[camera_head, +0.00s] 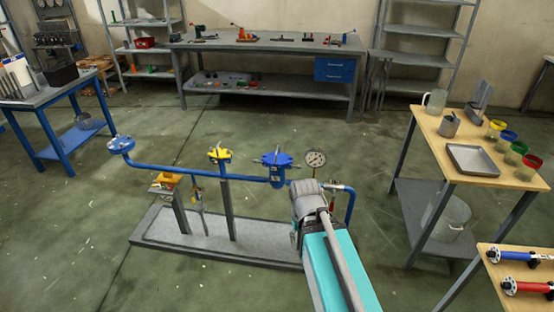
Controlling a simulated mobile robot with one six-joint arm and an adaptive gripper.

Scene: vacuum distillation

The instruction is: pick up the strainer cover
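The blue strainer (277,172) sits in the blue pipe line, in the middle of the camera_head view. Its blue cover (276,158) appears to lie flat on top, with small dark parts sticking out at the sides. My teal and grey arm reaches up from the bottom edge to just right of and in front of the strainer. The arm end looks apart from the cover in the picture. I cannot make out my gripper's fingers; they are hidden behind the arm or too small to tell.
A yellow valve (220,154) and a round gauge (315,159) flank the strainer. The rig stands on a grey base plate (180,243). A wooden-topped table (437,118) with a grey tray (474,159) stands at right.

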